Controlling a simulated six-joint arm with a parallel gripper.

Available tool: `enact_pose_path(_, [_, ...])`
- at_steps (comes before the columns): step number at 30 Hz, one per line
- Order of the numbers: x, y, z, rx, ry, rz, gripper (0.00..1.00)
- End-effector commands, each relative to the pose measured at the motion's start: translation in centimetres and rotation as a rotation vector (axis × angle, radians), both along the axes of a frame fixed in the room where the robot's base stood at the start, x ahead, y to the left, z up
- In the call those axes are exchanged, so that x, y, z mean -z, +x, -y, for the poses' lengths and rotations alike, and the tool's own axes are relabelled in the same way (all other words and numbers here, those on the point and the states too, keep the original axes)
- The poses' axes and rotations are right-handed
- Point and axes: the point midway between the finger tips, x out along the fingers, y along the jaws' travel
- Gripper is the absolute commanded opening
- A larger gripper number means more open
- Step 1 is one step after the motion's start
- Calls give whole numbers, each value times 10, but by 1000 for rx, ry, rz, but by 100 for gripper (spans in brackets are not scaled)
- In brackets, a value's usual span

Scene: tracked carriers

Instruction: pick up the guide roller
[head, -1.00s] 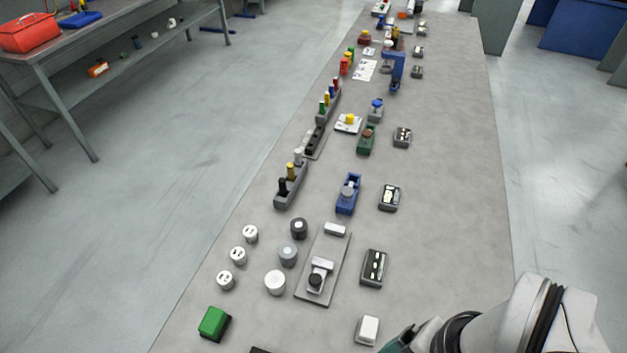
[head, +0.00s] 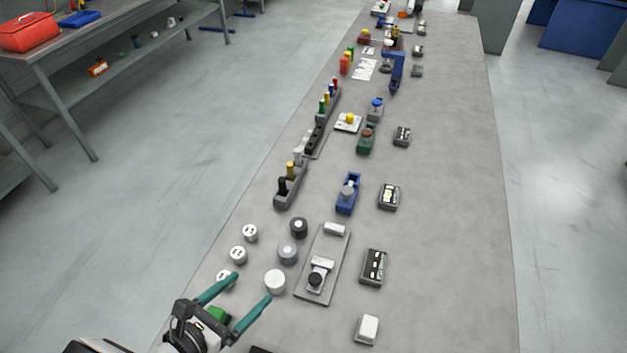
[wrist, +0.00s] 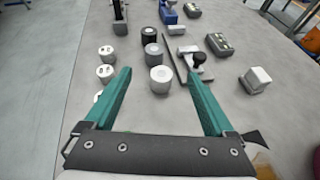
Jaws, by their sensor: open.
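Three plain cylinders stand in a row, and which one is the guide roller I cannot tell: a white one (head: 274,282), a grey one (head: 287,253) and a black one with a pale top (head: 298,228). My gripper (head: 249,287) is open and empty, its teal fingers pointing toward the row. In the wrist view the white cylinder (wrist: 160,79) shows between the fingertips (wrist: 157,75), with the grey one (wrist: 154,54) and the black one (wrist: 149,36) beyond it. I cannot tell whether the fingers are level with the white cylinder.
Several small white slotted cylinders (head: 238,255) stand left of the row. A grey plate (head: 338,258) with a black-knobbed fitting lies to the right. A green block (head: 217,314) is partly hidden behind my gripper.

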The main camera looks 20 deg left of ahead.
Motion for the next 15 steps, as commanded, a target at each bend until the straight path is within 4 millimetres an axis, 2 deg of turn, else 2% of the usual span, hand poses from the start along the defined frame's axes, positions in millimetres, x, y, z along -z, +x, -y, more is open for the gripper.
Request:
enact_pose_path(2, [8,-2,-8,-55,-27,8,89])
enact_pose_path(9, [33,58,5,-52,-28,6,89])
enact_pose_path(12, [42,78,9,-53,-28,7,89])
enact_pose_path(15, [46,88,11,-53,-26,7,89])
